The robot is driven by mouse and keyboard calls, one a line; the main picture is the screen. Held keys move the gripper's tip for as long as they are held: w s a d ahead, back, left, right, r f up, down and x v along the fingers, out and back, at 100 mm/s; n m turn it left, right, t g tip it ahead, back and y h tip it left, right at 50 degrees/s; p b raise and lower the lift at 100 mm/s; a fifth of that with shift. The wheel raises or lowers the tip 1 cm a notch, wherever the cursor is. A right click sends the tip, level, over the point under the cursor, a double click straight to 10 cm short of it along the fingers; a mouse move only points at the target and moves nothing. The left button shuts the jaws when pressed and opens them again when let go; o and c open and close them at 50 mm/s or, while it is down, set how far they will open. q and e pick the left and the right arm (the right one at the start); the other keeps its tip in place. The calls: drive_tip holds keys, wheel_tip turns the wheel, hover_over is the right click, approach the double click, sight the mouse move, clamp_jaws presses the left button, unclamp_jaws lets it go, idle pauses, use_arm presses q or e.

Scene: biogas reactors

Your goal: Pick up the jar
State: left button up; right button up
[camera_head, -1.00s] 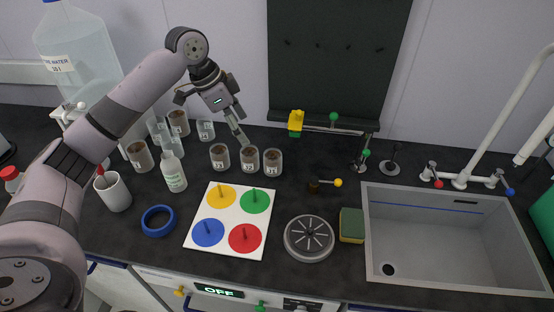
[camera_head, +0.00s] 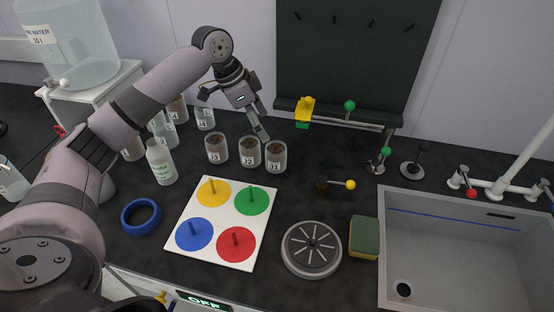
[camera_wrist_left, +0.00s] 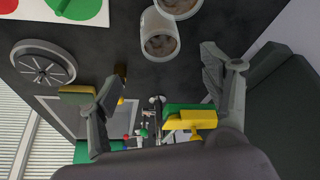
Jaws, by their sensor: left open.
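Three small clear jars with brown contents stand in a row behind the coloured board: the left jar (camera_head: 217,149), the middle jar (camera_head: 249,153) and the right jar (camera_head: 276,157). My left gripper (camera_head: 236,112) is open and empty, just behind and above the row. One finger's tip is close to the rims of the middle and right jars; I cannot tell if it touches. In the left wrist view, one jar (camera_wrist_left: 160,43) lies near the top, beyond the open fingers, with part of another jar (camera_wrist_left: 178,6) beside it. My right gripper is not in view.
More jars (camera_head: 204,117) and a white bottle (camera_head: 161,164) stand left of the row. A sponge (camera_head: 364,238) and sink (camera_head: 455,255) are right.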

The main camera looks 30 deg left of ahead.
sight(281, 155)
use_arm(q)
drive_tip(key=p+x, duration=0.1)
drive_tip(key=x, duration=0.7)
drive_tip(key=shift+w+d+f, duration=0.1)
drive_tip(key=shift+f, duration=0.3)
drive_tip(key=shift+w+d+f, duration=0.1)
drive_tip(key=shift+d+f, duration=0.05)
drive_tip(key=shift+f, duration=0.35)
drive_tip(key=p+x, duration=0.1)
drive_tip(key=x, duration=0.3)
drive_tip(key=shift+w+f, duration=0.1)
drive_tip(key=shift+f, duration=0.05)
drive_tip(key=shift+c, duration=0.3)
drive_tip(key=c, duration=1.2)
drive_tip(key=shift+c, duration=0.3)
